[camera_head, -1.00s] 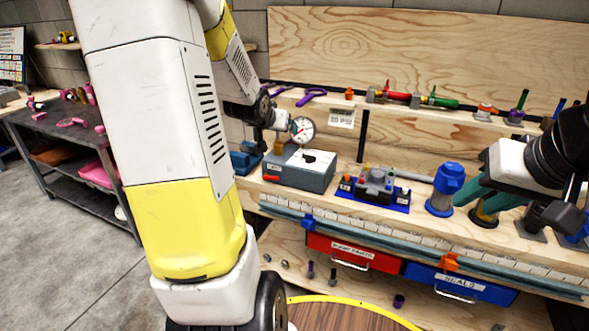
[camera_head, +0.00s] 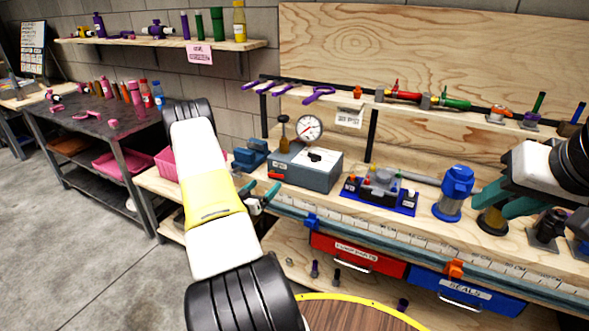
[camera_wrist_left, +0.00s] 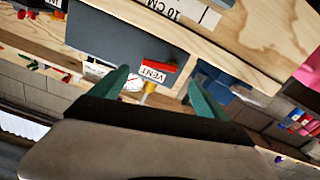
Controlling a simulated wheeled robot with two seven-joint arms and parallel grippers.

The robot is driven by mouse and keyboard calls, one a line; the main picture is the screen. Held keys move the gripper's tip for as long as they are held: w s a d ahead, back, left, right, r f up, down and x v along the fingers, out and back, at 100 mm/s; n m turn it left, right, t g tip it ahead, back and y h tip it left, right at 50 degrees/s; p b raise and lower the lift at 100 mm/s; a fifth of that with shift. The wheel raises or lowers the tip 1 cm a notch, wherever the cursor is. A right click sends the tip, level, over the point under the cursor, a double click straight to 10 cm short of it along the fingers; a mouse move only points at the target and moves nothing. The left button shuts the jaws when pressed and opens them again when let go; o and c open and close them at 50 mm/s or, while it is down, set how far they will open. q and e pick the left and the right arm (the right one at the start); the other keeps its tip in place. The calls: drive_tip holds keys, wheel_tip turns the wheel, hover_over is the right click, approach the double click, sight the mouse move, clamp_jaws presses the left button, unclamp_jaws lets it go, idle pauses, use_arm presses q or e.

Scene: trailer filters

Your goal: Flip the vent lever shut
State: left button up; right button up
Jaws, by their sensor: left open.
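The grey gauge box (camera_head: 307,170) stands on the bench, with a round dial gauge (camera_head: 309,129) above it. The red vent lever (camera_head: 276,175) shows low on the box's left front. My left gripper (camera_head: 259,190) is open and empty in front of the box's left end. In the left wrist view the lever shows between its teal fingers (camera_wrist_left: 155,86), apart from both. My right gripper (camera_head: 485,198) is at the right; its fingertips are partly unclear.
A blue vise-like block (camera_head: 250,155) is left of the box. A blue tray with a fixture (camera_head: 380,190) and a blue-capped cylinder (camera_head: 454,194) are to its right. Red (camera_head: 357,254) and blue (camera_head: 466,291) drawers hang below the bench edge. Floor at left is clear.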

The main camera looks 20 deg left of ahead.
sight(275, 175)
use_arm(q)
drive_tip(key=w, duration=0.7)
drive_tip(key=shift+d, duration=0.3)
drive_tip(key=c, duration=1.4)
drive_tip(key=m, duration=0.2)
drive_tip(key=shift+d+f+m, duration=0.1)
drive_tip(key=shift+f+m, duration=0.15)
drive_tip(key=shift+m, duration=0.05)
drive_tip(key=o, duration=1.4)
